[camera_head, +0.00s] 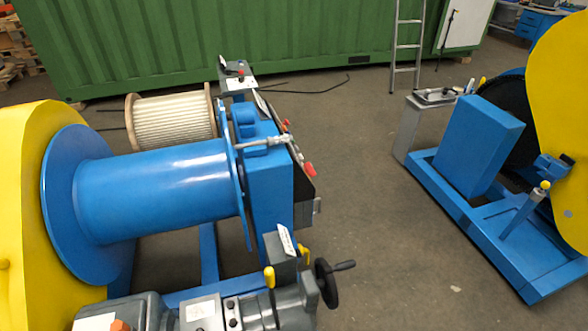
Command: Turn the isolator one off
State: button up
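No part clearly labelled as isolator one can be read in the head view. A dark sloped panel (291,150) on the right side of the blue winch frame carries a red handle (309,169) and smaller red parts (286,125). The panel is seen at a steep angle, so its labels and the handle's setting cannot be told. A small grey control box (238,84) with dark and red knobs stands behind the winch. My gripper is not in view.
A blue drum (155,193) and yellow cover (18,200) fill the left. A grey gear unit (250,310) with a black handwheel (326,283) stands in front. Another blue machine (490,215) stands right. Concrete floor (390,240) is clear between; a ladder (407,45) leans behind.

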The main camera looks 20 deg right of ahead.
aim_at(309, 168)
jog(key=l+u, duration=0.1)
jog(key=l, duration=0.6)
jog(key=k+l, duration=0.1)
jog(key=l, duration=0.6)
jog(key=l+u, duration=0.4)
jog(key=l, duration=0.75)
jog(key=i+l+u, duration=0.1)
jog(key=i+l, duration=0.6)
jog(key=i, duration=0.2)
jog(key=i+l, duration=0.8)
jog(key=i+u, duration=0.05)
jog(key=i, duration=0.1)
